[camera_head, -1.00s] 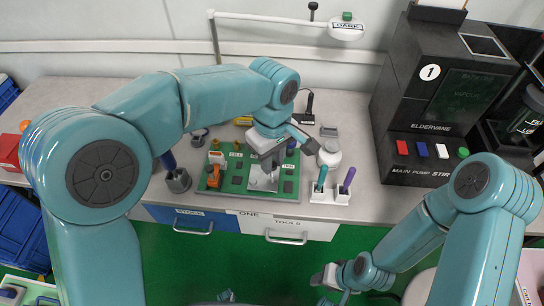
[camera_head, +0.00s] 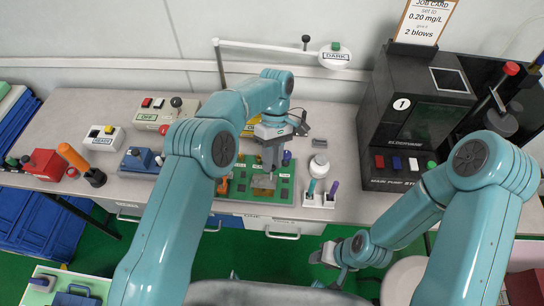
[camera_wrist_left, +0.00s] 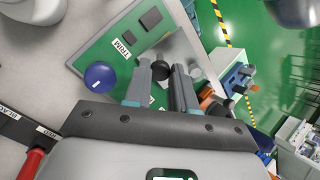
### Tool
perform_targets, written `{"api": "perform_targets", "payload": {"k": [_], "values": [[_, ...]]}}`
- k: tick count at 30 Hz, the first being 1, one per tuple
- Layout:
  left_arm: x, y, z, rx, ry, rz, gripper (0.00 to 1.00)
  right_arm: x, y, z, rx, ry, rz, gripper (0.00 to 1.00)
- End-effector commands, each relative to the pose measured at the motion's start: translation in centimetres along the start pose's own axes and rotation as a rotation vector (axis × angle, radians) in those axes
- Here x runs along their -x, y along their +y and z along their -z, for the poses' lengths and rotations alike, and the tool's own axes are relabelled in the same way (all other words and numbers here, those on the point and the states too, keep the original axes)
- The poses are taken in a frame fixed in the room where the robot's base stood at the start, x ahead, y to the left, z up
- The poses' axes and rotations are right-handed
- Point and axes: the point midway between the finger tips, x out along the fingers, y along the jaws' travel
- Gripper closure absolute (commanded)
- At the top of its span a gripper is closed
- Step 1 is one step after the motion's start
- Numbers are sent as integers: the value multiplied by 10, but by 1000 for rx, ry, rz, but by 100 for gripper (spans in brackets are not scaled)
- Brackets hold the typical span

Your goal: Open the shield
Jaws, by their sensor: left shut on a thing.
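The green board (camera_head: 240,189) lies on the bench, with the shield, a small grey plate (camera_head: 264,182), over its middle. My left gripper (camera_head: 268,167) points down at the shield's upper edge. In the left wrist view its fingers (camera_wrist_left: 166,86) are close together around a small dark knob (camera_wrist_left: 159,70), which I take to be the shield's; the fingers hide much of the contact. The shield's exact tilt is hard to tell. My right gripper (camera_head: 324,255) hangs empty-looking in front of the bench, low in the head view; its jaw gap is unclear.
A blue-purple knob (camera_wrist_left: 100,77) stands on the board close beside my left fingers. A white holder (camera_head: 318,200) with two pens is right of the board. The black machine (camera_head: 410,120) blocks the right. An orange-handled tool (camera_head: 75,158) stands far left.

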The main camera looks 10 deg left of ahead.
Motion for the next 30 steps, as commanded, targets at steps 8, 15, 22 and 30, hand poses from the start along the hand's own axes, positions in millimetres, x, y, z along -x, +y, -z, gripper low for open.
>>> {"api": "perform_targets", "payload": {"k": [8, 15, 22, 30], "values": [[1, 3, 5, 2, -40, 42, 100, 2, 0, 0, 0, 0, 0, 57], [2, 4, 6, 2, -54, 57, 100, 2, -1, 0, 0, 0, 0, 57], [2, 4, 6, 2, -56, 60, 100, 2, -1, 0, 0, 0, 0, 57], [2, 4, 6, 2, -56, 59, 56, 2, -1, 0, 0, 0, 0, 57]]}}
